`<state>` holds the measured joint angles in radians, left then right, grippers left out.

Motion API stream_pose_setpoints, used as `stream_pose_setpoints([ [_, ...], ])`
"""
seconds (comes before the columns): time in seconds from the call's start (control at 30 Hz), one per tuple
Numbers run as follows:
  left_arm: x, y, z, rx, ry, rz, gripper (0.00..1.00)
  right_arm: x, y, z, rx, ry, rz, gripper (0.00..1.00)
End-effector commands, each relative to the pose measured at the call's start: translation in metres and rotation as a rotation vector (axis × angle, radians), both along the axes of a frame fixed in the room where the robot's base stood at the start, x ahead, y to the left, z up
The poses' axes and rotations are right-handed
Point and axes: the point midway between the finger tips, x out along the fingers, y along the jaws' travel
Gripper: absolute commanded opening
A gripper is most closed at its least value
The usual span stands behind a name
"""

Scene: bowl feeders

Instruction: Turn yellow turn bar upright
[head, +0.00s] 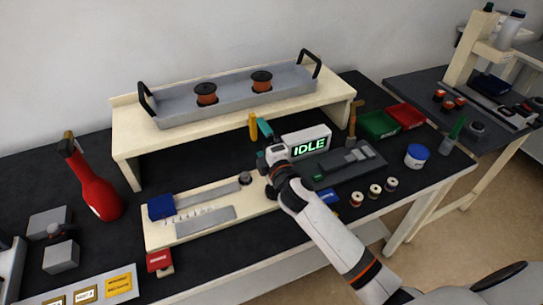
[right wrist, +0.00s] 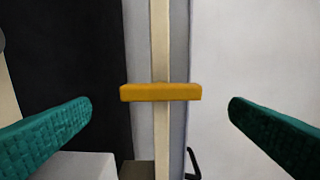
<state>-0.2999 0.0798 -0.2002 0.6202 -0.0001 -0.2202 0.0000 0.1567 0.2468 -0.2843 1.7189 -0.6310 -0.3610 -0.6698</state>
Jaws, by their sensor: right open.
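The yellow turn bar (head: 253,126) is a short bar near the front edge of the raised shelf. It looks upright in the head view. In the right wrist view the bar (right wrist: 160,92) lies crosswise in the picture, across a pale strip and between the two teal fingers. My right gripper (head: 263,145) is open, beside the bar in the head view, with fingers one above the other. In the right wrist view the fingers (right wrist: 160,108) are wide apart with gaps at both bar ends. My left gripper is not in view.
The cream shelf (head: 126,150) carries a grey tray (head: 185,109) with two copper spools. An IDLE display (head: 306,142) stands right of the gripper. A red bottle (head: 97,192) stands left. Green (head: 378,126) and red (head: 406,116) bins sit right.

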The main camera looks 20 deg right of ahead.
Motion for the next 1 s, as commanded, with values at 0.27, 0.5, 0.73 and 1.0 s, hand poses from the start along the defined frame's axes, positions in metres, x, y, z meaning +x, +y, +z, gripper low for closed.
stream_pose_setpoints([
  [0.27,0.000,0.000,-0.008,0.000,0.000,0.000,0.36,-0.053,-0.002,-0.002,0.001,0.002,0.000,1.00],
  [0.5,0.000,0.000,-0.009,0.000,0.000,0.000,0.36,-0.068,-0.002,-0.001,0.002,0.001,0.000,1.00],
  [0.73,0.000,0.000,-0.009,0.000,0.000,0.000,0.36,-0.068,-0.002,0.000,0.002,0.001,0.000,1.00],
  [1.0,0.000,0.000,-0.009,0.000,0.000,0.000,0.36,-0.067,-0.002,-0.001,0.002,0.001,0.000,1.00],
])
